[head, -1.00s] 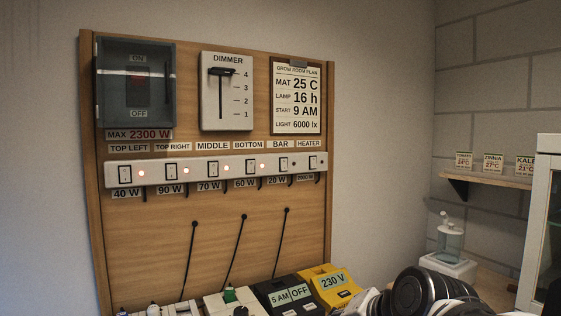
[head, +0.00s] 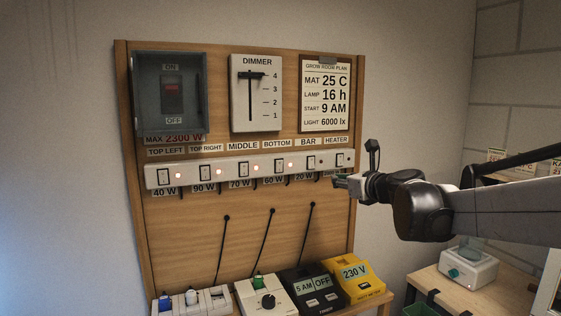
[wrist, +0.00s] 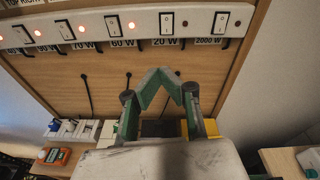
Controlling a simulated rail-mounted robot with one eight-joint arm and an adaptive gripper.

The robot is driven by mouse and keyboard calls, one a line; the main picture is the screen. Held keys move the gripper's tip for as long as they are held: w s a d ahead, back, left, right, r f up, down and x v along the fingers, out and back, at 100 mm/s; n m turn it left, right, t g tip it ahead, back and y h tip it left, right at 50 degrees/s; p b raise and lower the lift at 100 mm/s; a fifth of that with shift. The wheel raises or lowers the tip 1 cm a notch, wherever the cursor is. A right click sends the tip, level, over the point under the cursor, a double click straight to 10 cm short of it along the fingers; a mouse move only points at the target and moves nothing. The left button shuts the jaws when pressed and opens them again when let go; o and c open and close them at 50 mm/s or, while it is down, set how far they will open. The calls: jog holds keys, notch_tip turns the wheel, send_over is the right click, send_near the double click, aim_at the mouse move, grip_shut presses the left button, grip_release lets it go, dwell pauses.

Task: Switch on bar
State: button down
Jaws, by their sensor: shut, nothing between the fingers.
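The BAR switch (head: 311,163) is a white rocker on the long white power strip (head: 150,180), under the BAR label and above the 20 W label. The small lamp just right of it is dark. In the wrist view, the BAR switch (wrist: 166,23) is ahead of and above my fingertips. My gripper (head: 339,181) is shut and empty, near the strip's right end, below the HEATER switch (head: 340,160) in the picture. In the wrist view, the green fingers of my gripper (wrist: 162,74) meet below the 20 W label, apart from the switch.
Lamps beside the switches to the left glow red; the HEATER lamp is dark. A breaker box (head: 170,95), dimmer (head: 256,92) and plan sheet (head: 324,95) hang above. Black cords cross the board below. A yellow 230 V device (head: 352,277) and black timer (head: 312,290) stand beneath.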

aim_at(312, 167)
jog(key=shift+w+d+r+m, duration=0.2)
jog(key=shift+w+r+m, duration=0.1)
jog(key=shift+w+m, duration=0.15)
jog(key=shift+w+d+r+m, duration=0.2)
jog(key=shift+w+r+m, duration=0.05)
jog(key=shift+w+m, duration=0.2)
jog(key=x, duration=0.4)
jog(key=p+x, duration=0.1)
jog(key=x, duration=0.3)
jog(key=p+x, duration=0.1)
jog(key=x, duration=0.3)
jog(key=shift+w+a+r, duration=0.1)
jog(key=shift+w+r, duration=0.1)
jog(key=shift+w, duration=0.2)
jog(key=shift+w+a+f, duration=0.1)
jog(key=shift+w+a, duration=0.05)
jog(key=shift+w, duration=0.35)
